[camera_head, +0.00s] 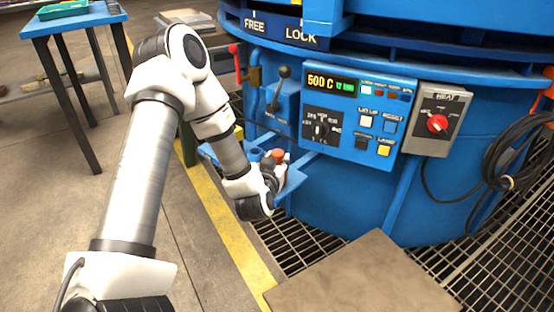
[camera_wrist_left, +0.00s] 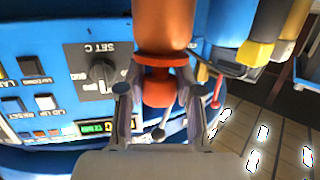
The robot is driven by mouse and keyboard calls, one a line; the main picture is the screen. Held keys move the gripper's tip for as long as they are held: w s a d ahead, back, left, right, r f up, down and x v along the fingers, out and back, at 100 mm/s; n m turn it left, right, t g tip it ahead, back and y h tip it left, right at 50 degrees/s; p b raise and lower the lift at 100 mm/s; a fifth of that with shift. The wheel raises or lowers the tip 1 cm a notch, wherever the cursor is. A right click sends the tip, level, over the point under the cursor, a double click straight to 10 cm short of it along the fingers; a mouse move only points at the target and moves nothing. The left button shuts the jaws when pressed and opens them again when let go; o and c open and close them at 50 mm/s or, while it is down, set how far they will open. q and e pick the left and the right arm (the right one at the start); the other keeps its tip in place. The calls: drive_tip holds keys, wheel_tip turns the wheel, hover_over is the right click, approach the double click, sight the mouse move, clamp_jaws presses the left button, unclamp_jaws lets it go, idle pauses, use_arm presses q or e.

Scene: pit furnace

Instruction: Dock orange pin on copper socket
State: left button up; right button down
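The orange pin (camera_wrist_left: 163,25) shows large at the top of the left wrist view, with a wide body, a flange and a smaller knob. In the head view its orange top (camera_head: 277,154) shows at the small blue shelf (camera_head: 298,178) on the furnace front. My left gripper (camera_head: 278,170) is at the pin. In the wrist view its two fingers (camera_wrist_left: 154,88) stand on either side of the knob. I cannot tell whether they press on it. I cannot make out a copper socket with certainty. My right gripper is not in view.
The blue furnace carries a control panel (camera_head: 354,115) reading 500 C and a grey heat switch box (camera_head: 437,120). A black-knobbed lever (camera_head: 283,84) stands above the shelf. A black cable (camera_head: 510,165) hangs at right. A blue table (camera_head: 75,20) is back left.

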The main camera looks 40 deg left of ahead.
use_arm(q)
drive_tip(key=shift+s, duration=0.1)
drive_tip(key=p+v, duration=0.8)
drive_tip(key=v, duration=0.3)
idle(0.7)
idle(0.5)
